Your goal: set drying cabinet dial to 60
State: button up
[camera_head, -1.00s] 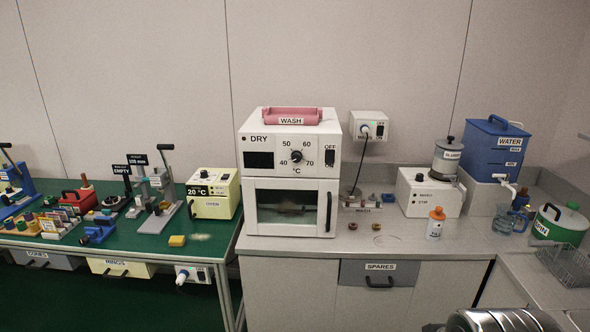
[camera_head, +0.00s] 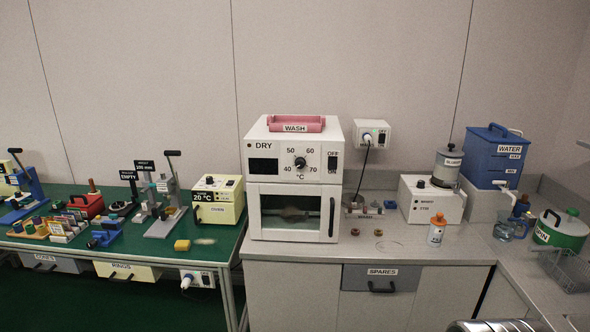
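The drying cabinet (camera_head: 257,200) is a white box marked DRY, standing on the counter in the middle of the head view. Its dial (camera_head: 300,162) is a small dark knob on the upper panel, ringed by the marks 40, 50, 60 and 70 °C. The dial's exact pointing is too small to tell. A dark display (camera_head: 263,165) is left of the dial and looks blank. An OFF/ON switch (camera_head: 332,163) is right of it. The glass door below is shut. My gripper is not in view.
A pink WASH tray (camera_head: 296,123) sits on top of the cabinet. A wall socket box (camera_head: 372,133) with a plugged cable is to its right. A stirrer box (camera_head: 431,200), an orange-capped bottle (camera_head: 437,230) and a blue water tank (camera_head: 495,158) stand further right. A green bench (camera_head: 160,245) is left.

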aim_at(300, 162)
jog(key=u, duration=1.15)
jog(key=i, duration=1)
